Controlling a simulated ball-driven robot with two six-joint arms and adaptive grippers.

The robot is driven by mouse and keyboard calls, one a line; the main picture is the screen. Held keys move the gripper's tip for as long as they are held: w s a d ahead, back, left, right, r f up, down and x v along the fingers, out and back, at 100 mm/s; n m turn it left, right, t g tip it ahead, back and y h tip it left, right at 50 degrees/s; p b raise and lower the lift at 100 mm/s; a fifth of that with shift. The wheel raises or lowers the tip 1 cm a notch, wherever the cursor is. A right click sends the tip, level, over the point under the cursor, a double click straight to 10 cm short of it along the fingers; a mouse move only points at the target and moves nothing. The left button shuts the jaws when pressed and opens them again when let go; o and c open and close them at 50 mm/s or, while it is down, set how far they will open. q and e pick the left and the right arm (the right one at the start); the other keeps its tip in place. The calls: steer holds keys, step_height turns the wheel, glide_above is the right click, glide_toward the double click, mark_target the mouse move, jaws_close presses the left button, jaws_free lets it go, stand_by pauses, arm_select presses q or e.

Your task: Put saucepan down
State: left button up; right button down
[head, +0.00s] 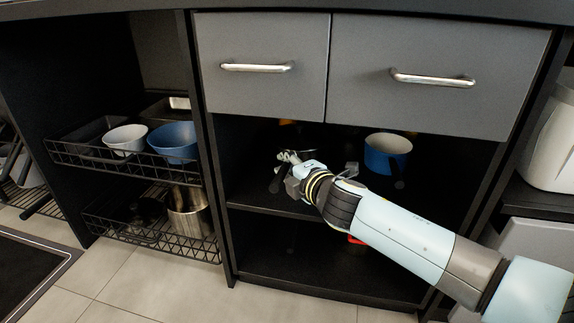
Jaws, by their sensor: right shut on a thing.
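A dark saucepan (309,138) shows faintly at the back of the cabinet's upper shelf, behind my right gripper. My right gripper (282,166) reaches into the open compartment below the drawers. It is shut, with a dark handle-like piece at its fingers, which looks like the saucepan's handle. The gripper and the dark interior hide much of the pan, and I cannot tell whether its base touches the shelf (255,196). My left gripper is not in view.
A blue pot (388,155) stands on the same shelf to the right. Drawers with metal handles (432,78) hang above. Wire racks at left hold a white bowl (126,139), a blue bowl (173,141) and a metal pot (188,212). A red item (356,240) sits lower, partly hidden by my arm.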

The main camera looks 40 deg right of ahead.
steer(key=c, duration=1.2)
jaws_free()
steer(key=shift+c, duration=0.2)
steer(key=v, duration=1.1)
steer(key=s+a+f+m+g+y, duration=0.1)
steer(key=s+a+f+m, duration=0.3)
steer(key=s+m, duration=0.4)
steer(key=s+a+f+m+g+y, duration=0.1)
steer(key=s+a+f+m+g, duration=0.3)
steer(key=s+m, duration=0.4)
steer(key=s+a, duration=0.1)
steer(key=s, duration=0.5)
steer(key=shift+f+g+y, duration=0.2)
steer(key=shift+g+y, duration=0.1)
steer(key=shift+y, duration=0.1)
